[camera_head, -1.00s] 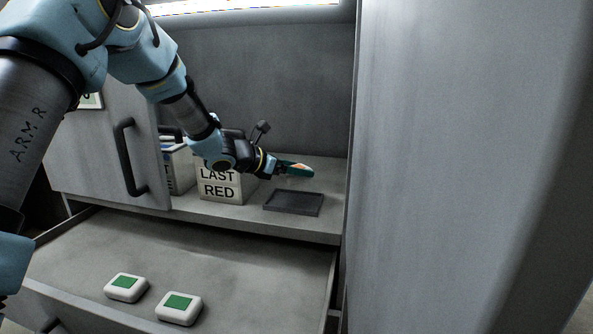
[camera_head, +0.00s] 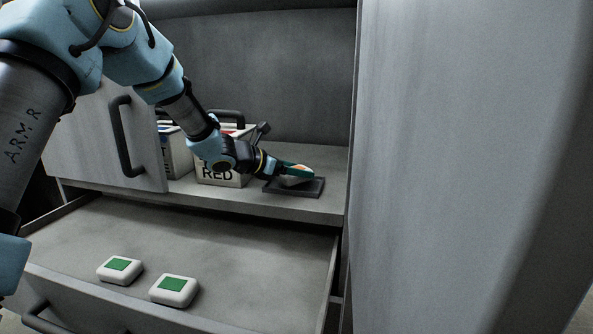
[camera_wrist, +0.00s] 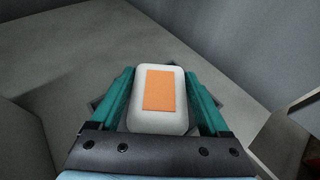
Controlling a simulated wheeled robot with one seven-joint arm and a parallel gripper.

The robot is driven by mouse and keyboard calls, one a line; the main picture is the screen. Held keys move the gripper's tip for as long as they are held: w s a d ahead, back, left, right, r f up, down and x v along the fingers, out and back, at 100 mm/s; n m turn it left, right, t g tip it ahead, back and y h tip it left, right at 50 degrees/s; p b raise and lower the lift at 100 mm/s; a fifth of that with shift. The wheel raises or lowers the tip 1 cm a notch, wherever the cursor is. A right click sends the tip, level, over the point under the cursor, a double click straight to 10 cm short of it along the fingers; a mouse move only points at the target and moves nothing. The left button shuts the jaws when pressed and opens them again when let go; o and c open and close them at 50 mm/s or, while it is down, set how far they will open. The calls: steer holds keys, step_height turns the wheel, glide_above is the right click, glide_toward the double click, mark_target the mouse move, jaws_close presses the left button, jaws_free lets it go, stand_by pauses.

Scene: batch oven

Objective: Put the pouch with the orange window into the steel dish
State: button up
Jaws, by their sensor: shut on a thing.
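The pouch with the orange window (camera_wrist: 158,118) is white with rounded edges. It lies between the two teal fingers of my gripper (camera_wrist: 160,100), which is shut on it. In the head view the pouch (camera_head: 291,181) shows low over the steel dish, partly hidden by a finger of my gripper (camera_head: 296,172). The steel dish (camera_head: 312,191) is a dark, shallow rectangular tray on the shelf. I cannot tell whether the pouch touches it. In the wrist view the dish is mostly hidden under the pouch and fingers.
A box marked "RED" (camera_head: 217,178) stands on the shelf left of the dish, with another box (camera_head: 178,158) farther left. Below, an open drawer (camera_head: 220,240) holds two white pouches with green windows (camera_head: 120,269). A tall grey panel (camera_head: 450,170) stands at the right.

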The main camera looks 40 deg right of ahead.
steer(key=o, duration=1.2)
steer(key=shift+f, duration=0.1)
steer(key=shift+o, duration=0.2)
steer(key=b+v, duration=0.2)
steer(key=v, duration=0.8)
steer(key=shift+a+b, duration=0.3)
steer(key=shift+a, duration=0.05)
